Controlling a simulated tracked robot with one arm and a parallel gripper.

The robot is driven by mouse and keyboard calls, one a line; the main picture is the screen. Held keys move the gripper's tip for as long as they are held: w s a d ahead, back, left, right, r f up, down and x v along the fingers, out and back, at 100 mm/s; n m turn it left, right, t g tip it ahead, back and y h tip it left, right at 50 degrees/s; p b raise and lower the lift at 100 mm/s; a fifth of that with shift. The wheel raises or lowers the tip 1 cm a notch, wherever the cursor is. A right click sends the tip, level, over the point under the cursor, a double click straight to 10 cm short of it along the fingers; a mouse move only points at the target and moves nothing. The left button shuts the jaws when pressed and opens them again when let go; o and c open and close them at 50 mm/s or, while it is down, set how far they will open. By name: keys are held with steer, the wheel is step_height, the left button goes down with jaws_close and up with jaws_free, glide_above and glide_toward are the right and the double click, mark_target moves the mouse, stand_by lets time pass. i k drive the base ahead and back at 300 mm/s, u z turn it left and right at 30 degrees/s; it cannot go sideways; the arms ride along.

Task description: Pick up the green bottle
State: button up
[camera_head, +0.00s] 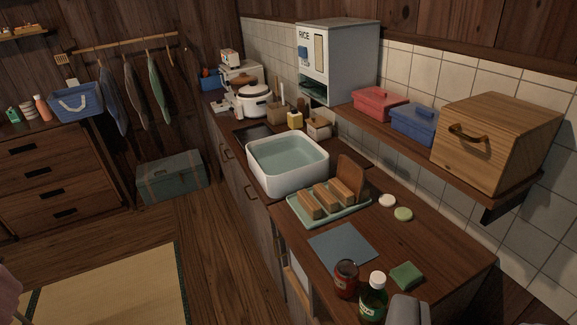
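The green bottle (373,301) stands upright near the front end of the wooden counter, at the bottom edge of the picture. It has a white cap and a pale label, and its base is cut off or hidden. A red-brown jar (346,279) stands just to its left. A grey rounded shape (408,310) is close to its right, cut off by the picture's lower edge; I cannot tell what it is. I do not clearly see my gripper, and nothing visible is holding the bottle.
A green sponge (407,275) and blue cloth (342,246) lie near the bottle. Behind are a tray (301,219) with wooden blocks and a white basin (287,186). A shelf with a wooden box (494,140) overhangs at right. Open floor (190,240) lies left of the counter.

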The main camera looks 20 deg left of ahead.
mark_target(374, 298)
steer(key=z, duration=0.05)
steer(key=k, duration=0.5)
steer(key=z, duration=0.5)
steer(key=i, duration=1.25)
steer(key=u, duration=1.4)
